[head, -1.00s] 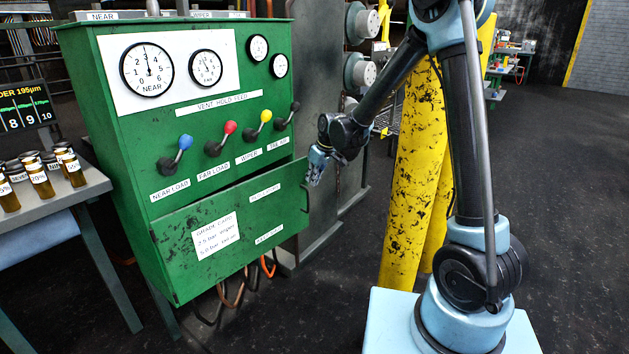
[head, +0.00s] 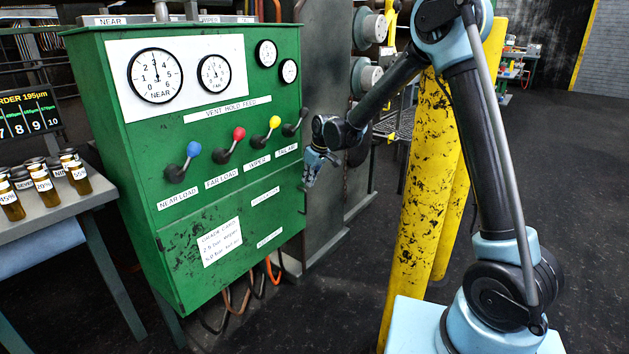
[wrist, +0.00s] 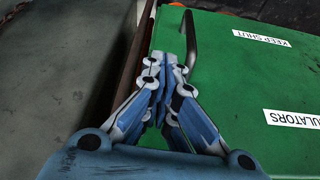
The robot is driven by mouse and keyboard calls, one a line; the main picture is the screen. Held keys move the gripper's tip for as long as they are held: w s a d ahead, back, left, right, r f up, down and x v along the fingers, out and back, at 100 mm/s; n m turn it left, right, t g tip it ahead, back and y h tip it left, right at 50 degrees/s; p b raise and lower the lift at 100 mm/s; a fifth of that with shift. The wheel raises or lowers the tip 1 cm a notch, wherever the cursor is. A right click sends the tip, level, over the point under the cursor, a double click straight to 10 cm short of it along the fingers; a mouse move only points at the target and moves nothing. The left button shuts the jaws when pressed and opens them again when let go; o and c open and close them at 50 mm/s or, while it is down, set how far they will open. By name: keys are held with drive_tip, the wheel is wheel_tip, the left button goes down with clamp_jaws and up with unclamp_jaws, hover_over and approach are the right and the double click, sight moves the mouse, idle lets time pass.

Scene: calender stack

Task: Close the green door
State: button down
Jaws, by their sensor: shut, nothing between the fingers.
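The green door (head: 180,262) is the lower panel of the green cabinet. In the head view it lies flush, or nearly flush, with the cabinet front; no dark gap shows along its top. In the wrist view the door (wrist: 236,90) fills the right side, with labels reading "KEEP SHUT" and "...ULATORS". A dark bent handle (wrist: 189,42) stands at its edge, just beyond my fingertips. My gripper (head: 309,186) is shut and empty at the door's right edge. It also shows in the wrist view (wrist: 163,78), close over that edge; I cannot tell whether it touches.
Gauges and colored levers (head: 226,155) stick out above the door. A yellow post (head: 422,190) stands right of the cabinet, near my arm. A table (head: 65,212) with brown bottles is at the left. Cables hang below the cabinet. The floor at right is clear.

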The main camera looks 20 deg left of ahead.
drive_tip(key=shift+w+a+r, duration=0.15)
drive_tip(key=shift+w+a, duration=0.1)
drive_tip(key=shift+a, duration=0.35)
drive_tip(key=s+d+r, duration=0.2)
drive_tip(key=d+r, duration=0.6)
drive_tip(key=r, duration=0.1)
drive_tip(key=shift+s+d, duration=0.3)
drive_tip(key=shift+s, duration=0.05)
